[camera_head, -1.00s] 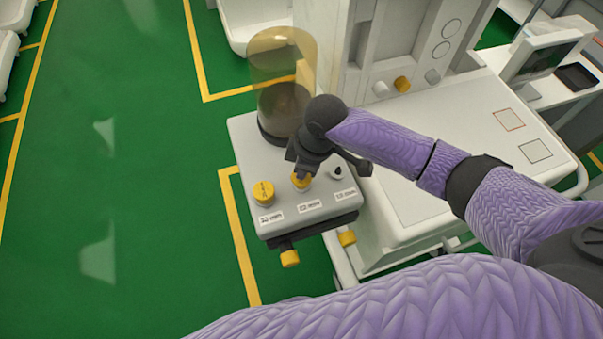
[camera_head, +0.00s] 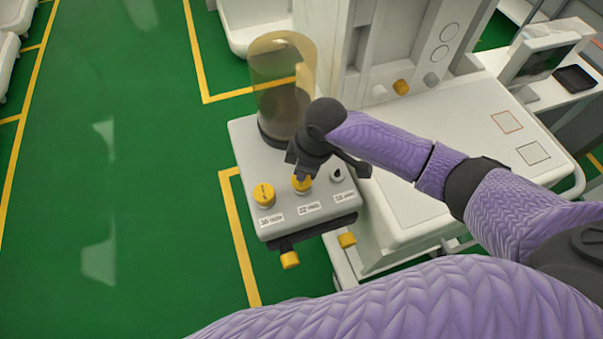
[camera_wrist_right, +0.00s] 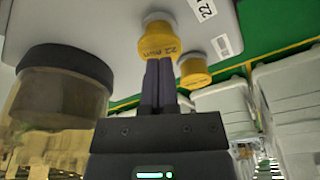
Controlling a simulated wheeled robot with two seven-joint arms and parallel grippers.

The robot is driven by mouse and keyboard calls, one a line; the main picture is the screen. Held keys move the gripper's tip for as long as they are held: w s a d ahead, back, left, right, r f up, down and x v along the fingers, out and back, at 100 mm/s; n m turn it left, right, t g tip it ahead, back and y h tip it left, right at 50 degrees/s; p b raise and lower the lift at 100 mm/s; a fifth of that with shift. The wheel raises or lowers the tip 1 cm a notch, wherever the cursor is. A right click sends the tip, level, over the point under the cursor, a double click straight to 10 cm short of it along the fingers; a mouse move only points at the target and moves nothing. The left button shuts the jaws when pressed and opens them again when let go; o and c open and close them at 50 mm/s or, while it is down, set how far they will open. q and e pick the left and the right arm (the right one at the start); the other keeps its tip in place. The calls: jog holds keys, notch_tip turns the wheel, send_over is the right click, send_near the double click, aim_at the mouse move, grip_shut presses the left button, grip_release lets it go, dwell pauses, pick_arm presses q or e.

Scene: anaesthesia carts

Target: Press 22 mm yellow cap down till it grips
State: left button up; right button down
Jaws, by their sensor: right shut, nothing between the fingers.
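The yellow 22 mm cap (camera_head: 301,185) sits on the middle port of the grey block (camera_head: 318,226), behind the 22 label. In the right wrist view the cap (camera_wrist_right: 160,40) shows its "22 mm" marking. My right gripper (camera_head: 303,174) is shut and empty, pointing down over the cap. In the wrist view its closed fingertips (camera_wrist_right: 158,64) meet the cap's face, apparently touching. The cap is partly hidden by the gripper in the head view. I cannot tell how firmly the cap sits. My left gripper is not in view.
Another yellow cap (camera_head: 264,195) sits on the left port; the right port (camera_head: 337,175) is uncapped. An amber-tinted canister (camera_head: 283,80) rises behind the ports. Yellow knobs (camera_head: 289,260) show below the block's front. A white cart top (camera_head: 420,200) lies to the right.

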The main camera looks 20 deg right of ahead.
notch_tip(320, 180, up, 6)
jog(key=p, duration=0.6)
jog(key=shift+r, duration=0.2)
jog(key=shift+f, duration=0.15)
